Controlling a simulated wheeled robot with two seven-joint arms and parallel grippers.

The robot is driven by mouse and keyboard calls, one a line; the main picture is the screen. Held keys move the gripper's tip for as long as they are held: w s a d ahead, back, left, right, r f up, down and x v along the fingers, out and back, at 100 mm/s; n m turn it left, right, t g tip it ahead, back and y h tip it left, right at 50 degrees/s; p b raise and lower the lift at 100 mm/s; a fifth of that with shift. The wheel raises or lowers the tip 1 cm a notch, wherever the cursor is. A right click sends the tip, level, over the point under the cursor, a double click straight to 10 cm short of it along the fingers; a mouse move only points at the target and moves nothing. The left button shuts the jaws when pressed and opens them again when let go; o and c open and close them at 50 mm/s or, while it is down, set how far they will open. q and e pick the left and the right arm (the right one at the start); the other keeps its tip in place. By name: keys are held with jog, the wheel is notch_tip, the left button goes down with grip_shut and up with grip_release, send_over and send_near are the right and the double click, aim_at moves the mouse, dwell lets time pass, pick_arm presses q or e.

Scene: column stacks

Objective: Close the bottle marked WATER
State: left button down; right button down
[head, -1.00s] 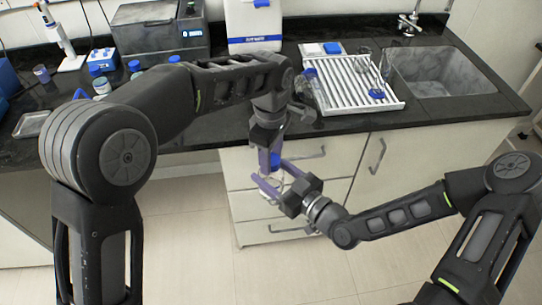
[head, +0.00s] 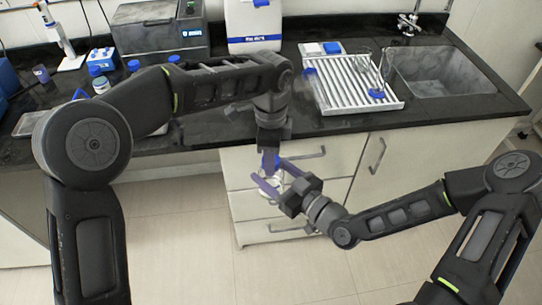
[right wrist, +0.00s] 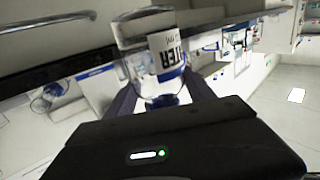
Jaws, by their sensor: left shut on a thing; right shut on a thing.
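The WATER bottle (right wrist: 150,50) is clear with a white label, on which "TER" shows in the right wrist view. In the head view the bottle (head: 272,184) is held off the counter, in front of the drawers. My right gripper (head: 268,183) is shut on it, with purple fingers on either side. My left gripper (head: 269,160) points down from above and is shut on a blue cap (head: 268,163) at the bottle's top. The fingers hide much of the cap. I cannot tell whether it sits on the neck.
The dark counter (head: 210,130) with drawers below stands just behind the grippers. A white drying rack (head: 345,85) and a sink (head: 437,75) are at the right. Blue-capped bottles (head: 100,84) stand at the left. The floor in front is clear.

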pick_arm(q)
jog(key=shift+m, duration=0.3)
jog(key=c, duration=0.7)
grip_release()
notch_tip(320, 180, up, 8)
jog(key=shift+f, duration=0.2)
jog(key=shift+w+f, duration=0.1)
jog(key=shift+f, duration=0.05)
